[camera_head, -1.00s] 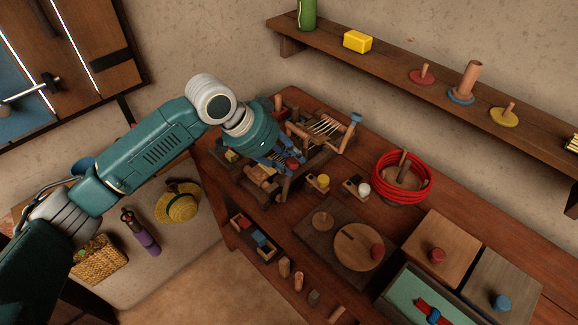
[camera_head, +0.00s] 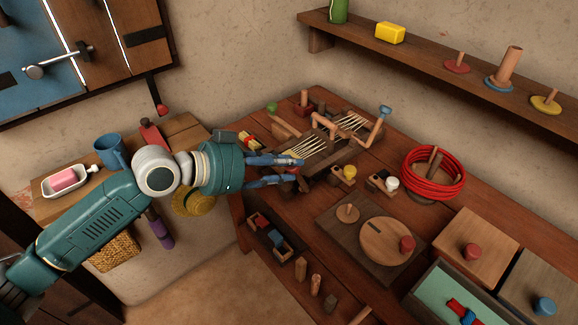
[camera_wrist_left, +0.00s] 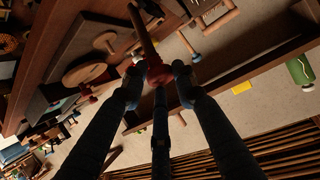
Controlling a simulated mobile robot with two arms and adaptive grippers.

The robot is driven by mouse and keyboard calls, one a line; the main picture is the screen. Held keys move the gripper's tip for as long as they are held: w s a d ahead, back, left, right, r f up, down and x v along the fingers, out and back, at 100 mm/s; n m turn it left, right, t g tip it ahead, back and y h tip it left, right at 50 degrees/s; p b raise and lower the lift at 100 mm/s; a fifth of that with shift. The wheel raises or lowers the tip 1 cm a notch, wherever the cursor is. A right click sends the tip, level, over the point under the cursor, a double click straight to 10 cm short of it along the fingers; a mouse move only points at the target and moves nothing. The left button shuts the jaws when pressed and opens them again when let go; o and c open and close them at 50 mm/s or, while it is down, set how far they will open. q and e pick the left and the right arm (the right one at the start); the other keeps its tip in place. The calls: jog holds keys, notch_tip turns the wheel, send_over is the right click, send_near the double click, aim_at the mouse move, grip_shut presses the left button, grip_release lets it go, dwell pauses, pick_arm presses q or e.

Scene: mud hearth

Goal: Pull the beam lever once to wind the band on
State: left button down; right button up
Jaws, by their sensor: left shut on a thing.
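The beam lever's red knob sits between my left fingertips in the left wrist view (camera_wrist_left: 158,74), with its wooden shaft (camera_wrist_left: 143,32) running up from it. My left gripper (camera_head: 292,171) is shut on the knob, at the near left side of the small band loom (camera_head: 335,165) in the head view. The fingers hide most of the lever there. Pale warp threads (camera_head: 310,146) stretch over the loom. A blue-knobbed crank arm (camera_head: 378,127) stands at its far right. My right gripper is not in view.
Yellow (camera_head: 349,172) and white (camera_head: 391,184) spools stand beside the loom. A red rope coil (camera_head: 433,190), a board with a round disc (camera_head: 385,243) and lidded boxes (camera_head: 475,245) fill the table rightward. A wall shelf (camera_head: 430,65) hangs behind.

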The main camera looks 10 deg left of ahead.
pick_arm(q)
jog(key=shift+s+a+f, duration=0.3)
jog(key=shift+a+f, duration=0.05)
jog(key=shift+f, duration=0.05)
jog(key=c, duration=1.4)
grip_release()
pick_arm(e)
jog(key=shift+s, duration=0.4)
pick_arm(q)
jog(key=shift+r, duration=0.1)
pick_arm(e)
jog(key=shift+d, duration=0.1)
pick_arm(q)
jog(key=shift+v, duration=6.05)
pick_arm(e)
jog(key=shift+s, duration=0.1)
pick_arm(q)
jog(key=shift+w, duration=0.1)
